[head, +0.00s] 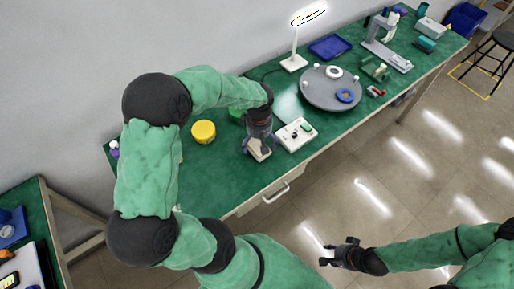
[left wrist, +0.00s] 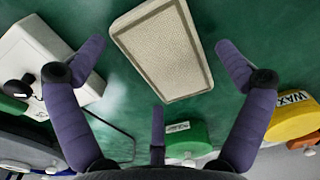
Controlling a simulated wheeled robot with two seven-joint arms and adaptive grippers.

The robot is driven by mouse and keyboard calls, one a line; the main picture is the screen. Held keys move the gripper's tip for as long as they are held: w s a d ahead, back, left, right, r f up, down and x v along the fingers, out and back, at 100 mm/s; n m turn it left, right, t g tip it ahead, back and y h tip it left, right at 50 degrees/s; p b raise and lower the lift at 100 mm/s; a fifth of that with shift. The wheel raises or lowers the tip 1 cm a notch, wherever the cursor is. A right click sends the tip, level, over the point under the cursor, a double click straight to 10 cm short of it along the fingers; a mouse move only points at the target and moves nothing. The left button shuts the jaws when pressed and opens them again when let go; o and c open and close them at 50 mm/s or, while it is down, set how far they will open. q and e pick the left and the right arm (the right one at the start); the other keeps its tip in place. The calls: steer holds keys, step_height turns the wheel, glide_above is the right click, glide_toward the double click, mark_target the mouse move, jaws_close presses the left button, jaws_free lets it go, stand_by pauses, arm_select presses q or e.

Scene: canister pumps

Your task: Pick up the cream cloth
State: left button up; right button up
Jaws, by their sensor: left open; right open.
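The cream cloth (head: 262,155) is a flat rectangle with a darker border, lying on the green bench near its front edge. It also shows at the top middle of the left wrist view (left wrist: 165,62). My left gripper (head: 256,148) is above the cloth and hides part of it in the head view. In the left wrist view its fingers (left wrist: 163,52) are spread on either side of the cloth, with nothing between them gripped. My right gripper (head: 328,254) is open and empty, over the floor in front of the bench.
A white box (head: 296,134) with a black knob stands close right of the cloth. A yellow wax tin (head: 203,131) and a green container (left wrist: 186,137) are nearby. A round grey turntable (head: 331,95), a lamp (head: 294,61) and a blue tray (head: 329,48) are farther along.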

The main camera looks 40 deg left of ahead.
arm_select(q)
steer(key=c, duration=0.8)
steer(key=shift+c, duration=0.2)
steer(key=shift+r, duration=0.15)
steer(key=shift+r, duration=0.3)
step_height(320, 180, up, 2)
steer(key=shift+p, duration=0.55)
steer(key=s+d+r+p, duration=0.4)
steer(key=d+r, duration=0.6)
steer(key=d, duration=0.3)
steer(key=shift+s+p, duration=0.35)
steer(key=shift+s, duration=0.2)
steer(key=shift+r, duration=0.1)
steer(key=shift+c, duration=0.4)
